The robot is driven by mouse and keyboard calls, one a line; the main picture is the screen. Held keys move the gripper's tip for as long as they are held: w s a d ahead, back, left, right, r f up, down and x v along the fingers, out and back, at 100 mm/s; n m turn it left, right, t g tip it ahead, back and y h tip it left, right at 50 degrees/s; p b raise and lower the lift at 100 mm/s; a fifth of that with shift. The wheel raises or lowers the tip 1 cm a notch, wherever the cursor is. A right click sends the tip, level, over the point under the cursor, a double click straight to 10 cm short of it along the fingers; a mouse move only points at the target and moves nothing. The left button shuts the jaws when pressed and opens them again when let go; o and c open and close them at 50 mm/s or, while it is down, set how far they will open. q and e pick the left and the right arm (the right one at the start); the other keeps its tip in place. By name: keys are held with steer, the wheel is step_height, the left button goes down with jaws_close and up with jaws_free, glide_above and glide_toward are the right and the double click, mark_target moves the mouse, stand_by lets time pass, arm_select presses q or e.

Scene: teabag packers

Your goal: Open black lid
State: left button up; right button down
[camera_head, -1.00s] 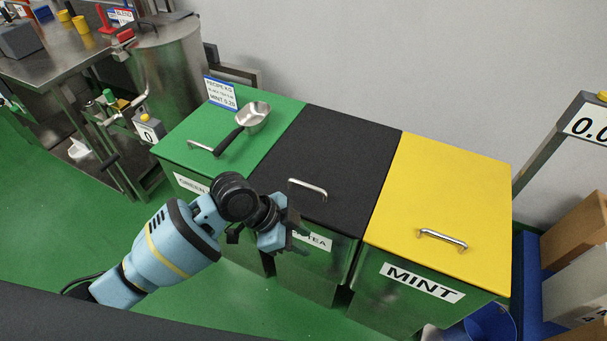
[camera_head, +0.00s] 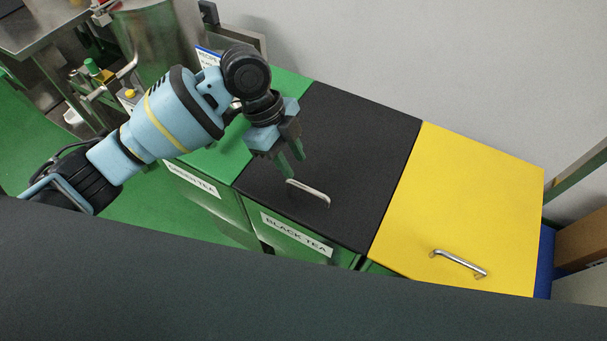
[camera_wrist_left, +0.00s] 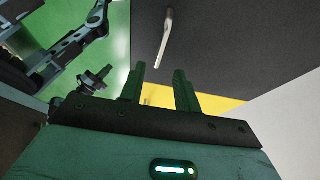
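The black lid (camera_head: 345,150) lies closed and flat on the middle bin, which carries a "BLACK TEA" label (camera_head: 296,234). Its metal handle (camera_head: 308,192) is near the front edge of the lid. My left gripper (camera_head: 291,165) is above the lid, just behind the handle and apart from it. Its two green fingers are spread with nothing between them. In the left wrist view the open fingers (camera_wrist_left: 160,92) point toward the handle (camera_wrist_left: 166,38), which stands beyond the tips against the black lid (camera_wrist_left: 225,40). My right gripper is not in view.
A green lid (camera_head: 222,150) is on the left bin, partly hidden by my left arm. A yellow lid (camera_head: 460,200) with its own handle (camera_head: 458,263) is on the right. A steel drum (camera_head: 160,40) and a table (camera_head: 45,25) stand at the left. A wall is behind.

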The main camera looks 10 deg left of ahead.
mark_target(307, 187)
arm_select(q)
steer(key=x, duration=0.7)
steer(key=shift+w, duration=0.1)
jaws_close()
